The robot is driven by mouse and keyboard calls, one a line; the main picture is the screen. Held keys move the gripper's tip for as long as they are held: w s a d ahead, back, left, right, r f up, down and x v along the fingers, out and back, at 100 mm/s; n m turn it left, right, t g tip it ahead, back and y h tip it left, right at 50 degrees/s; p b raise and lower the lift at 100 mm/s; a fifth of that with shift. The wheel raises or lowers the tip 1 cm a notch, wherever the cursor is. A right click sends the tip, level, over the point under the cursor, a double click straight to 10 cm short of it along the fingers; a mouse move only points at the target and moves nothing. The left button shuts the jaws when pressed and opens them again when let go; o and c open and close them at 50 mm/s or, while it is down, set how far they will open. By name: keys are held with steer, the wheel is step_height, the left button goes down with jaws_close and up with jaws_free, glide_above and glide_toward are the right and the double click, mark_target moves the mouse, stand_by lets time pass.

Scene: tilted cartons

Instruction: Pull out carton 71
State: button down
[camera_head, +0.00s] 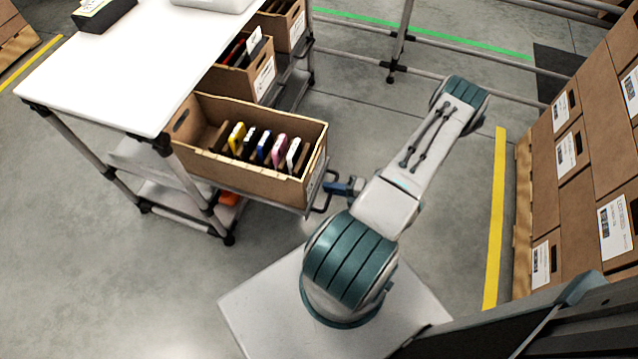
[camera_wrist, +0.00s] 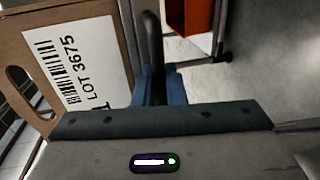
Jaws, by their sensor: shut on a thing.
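A brown open carton (camera_head: 240,178) sits on a shelf tray that sticks out from the white-topped table, holding several thin coloured items (camera_head: 264,147). My gripper (camera_head: 340,187) is shut on the dark handle (camera_head: 318,206) at the tray's outer end. In the wrist view the blue fingers of my gripper (camera_wrist: 160,88) close around the dark handle bar (camera_wrist: 152,48), beside the carton's end face (camera_wrist: 30,38). The white label (camera_wrist: 82,62) there reads LOT 3675. I cannot read a carton number 71 in either view.
Two more cartons (camera_head: 238,82) (camera_head: 282,25) stand behind on the same rack. An orange bin (camera_head: 228,198) is low under the table (camera_head: 120,60). Stacked boxes (camera_head: 575,195) stand at the right past a yellow floor line (camera_head: 495,220).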

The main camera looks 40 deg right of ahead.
steer(key=shift+f+v, duration=0.25)
steer(key=shift+v, duration=0.95)
steer(key=c, duration=1.6)
jaws_free()
steer(key=p+v, duration=0.1)
steer(key=v, duration=1.3)
